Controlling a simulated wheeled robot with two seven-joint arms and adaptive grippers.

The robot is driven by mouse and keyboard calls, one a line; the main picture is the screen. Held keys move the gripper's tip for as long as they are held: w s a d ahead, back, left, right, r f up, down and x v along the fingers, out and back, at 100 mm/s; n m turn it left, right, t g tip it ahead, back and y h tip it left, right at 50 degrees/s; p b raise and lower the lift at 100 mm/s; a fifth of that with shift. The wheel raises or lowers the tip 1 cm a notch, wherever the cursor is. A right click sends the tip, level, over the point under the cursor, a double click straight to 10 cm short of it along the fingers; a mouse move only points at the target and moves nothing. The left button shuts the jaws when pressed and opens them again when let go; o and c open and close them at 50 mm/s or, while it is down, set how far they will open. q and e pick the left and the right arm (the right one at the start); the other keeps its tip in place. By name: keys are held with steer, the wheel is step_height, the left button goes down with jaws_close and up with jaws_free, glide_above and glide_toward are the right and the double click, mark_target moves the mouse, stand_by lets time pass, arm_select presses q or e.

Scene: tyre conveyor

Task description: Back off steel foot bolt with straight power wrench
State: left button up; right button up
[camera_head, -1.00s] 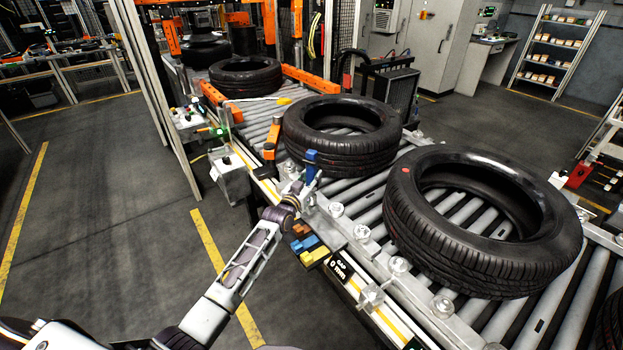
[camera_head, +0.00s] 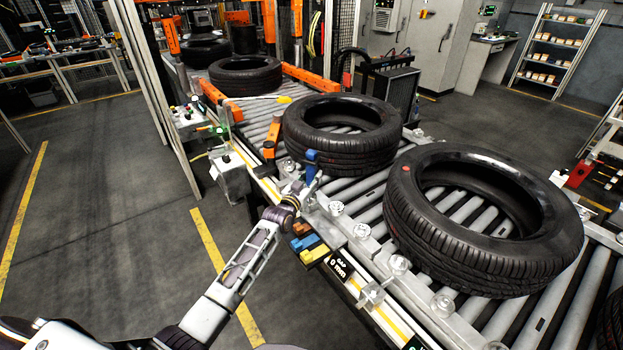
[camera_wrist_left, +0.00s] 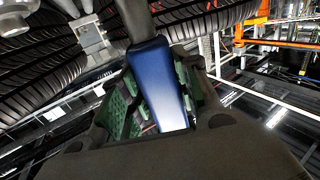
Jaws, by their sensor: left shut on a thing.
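My left gripper (camera_head: 306,182) reaches in from the lower left to the near edge of the roller conveyor. It is shut on a blue-handled tool, the straight power wrench (camera_head: 311,157). In the left wrist view the blue handle (camera_wrist_left: 158,85) lies between the green finger pads, with a dark shaft running up out of the picture. Several bright bolts stand along the near rail, among them one bolt (camera_head: 336,208) just right of the gripper. Which is the steel foot bolt, and whether the wrench touches a bolt, I cannot tell. My right gripper is not in view.
Black tyres lie on the rollers, a near one (camera_head: 480,220) and a middle one (camera_head: 342,132) close behind the gripper. Coloured blocks (camera_head: 310,246) and a "GAP 0 mm" sign (camera_head: 341,266) sit on the conveyor's near side. The floor (camera_head: 110,210) at left is clear.

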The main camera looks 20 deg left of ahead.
mark_target(310, 166)
arm_select(q)
steer(key=shift+f, duration=0.2)
stand_by(0.7)
steer(key=shift+s+f, duration=0.2)
steer(key=shift+f, duration=0.15)
stand_by(0.4)
steer(key=shift+d, duration=0.1)
stand_by(0.6)
steer(key=shift+r, duration=0.15)
steer(key=shift+w+r+p, duration=0.1)
steer(key=shift+r+p, duration=0.15)
steer(key=shift+p, duration=0.1)
steer(key=shift+w+r+p, duration=0.15)
steer(key=shift+r+p, duration=0.85)
steer(key=shift+r, duration=0.5)
steer(key=shift+r+p, duration=1.7)
steer(key=shift+r, duration=0.25)
steer(key=shift+f, duration=0.1)
